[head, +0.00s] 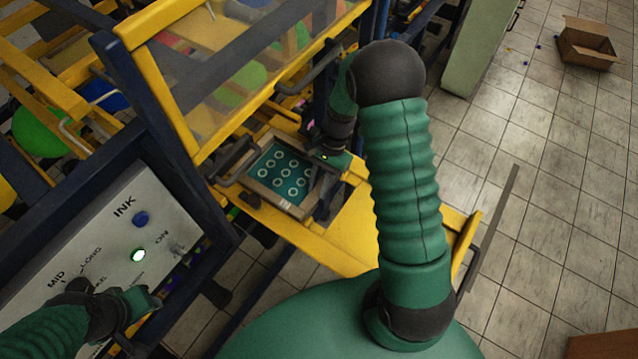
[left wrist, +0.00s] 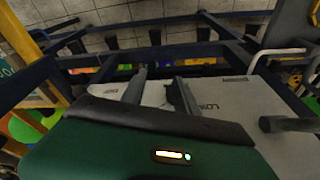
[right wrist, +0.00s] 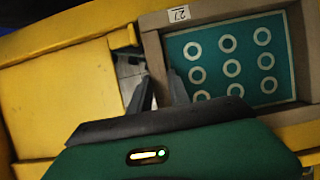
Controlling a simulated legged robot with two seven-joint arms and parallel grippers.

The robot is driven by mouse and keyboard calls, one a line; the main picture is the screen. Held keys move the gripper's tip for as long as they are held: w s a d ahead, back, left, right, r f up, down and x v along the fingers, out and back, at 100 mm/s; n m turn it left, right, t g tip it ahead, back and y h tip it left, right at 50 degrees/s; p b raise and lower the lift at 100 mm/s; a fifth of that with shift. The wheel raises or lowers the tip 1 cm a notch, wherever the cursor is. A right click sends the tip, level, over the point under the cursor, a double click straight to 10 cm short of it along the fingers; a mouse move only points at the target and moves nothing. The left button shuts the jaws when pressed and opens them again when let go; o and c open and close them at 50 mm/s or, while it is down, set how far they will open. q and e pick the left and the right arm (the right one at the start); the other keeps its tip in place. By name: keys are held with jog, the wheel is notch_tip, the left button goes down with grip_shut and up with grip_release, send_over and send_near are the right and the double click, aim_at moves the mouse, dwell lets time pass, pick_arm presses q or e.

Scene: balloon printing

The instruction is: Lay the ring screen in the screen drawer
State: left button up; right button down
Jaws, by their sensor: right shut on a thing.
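The ring screen, a teal panel with white rings in a brown frame (head: 268,202), lies over the left part of the yellow screen drawer (head: 345,238). It also shows in the right wrist view (right wrist: 212,50), with yellow drawer edges (right wrist: 70,90) around it. My right gripper (head: 322,198) is shut on the frame's side nearest it; its fingers straddle that side in the right wrist view (right wrist: 158,88). I cannot tell whether the frame rests fully in the drawer.
A yellow-framed clear cover (head: 225,75) rises behind the screen. A dark handle (head: 487,232) edges the drawer's right side. A cardboard box (head: 587,45) sits on the floor far off.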

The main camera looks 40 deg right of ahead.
jog(key=shift+d, duration=0.15)
jog(key=shift+a, duration=0.2)
jog(key=shift+s+a+f, duration=0.1)
jog(key=shift+f, duration=0.05)
jog(key=shift+d, duration=0.25)
jog(key=c, duration=1.3)
grip_release()
jog(key=shift+o, duration=0.8)
jog(key=shift+a, duration=0.1)
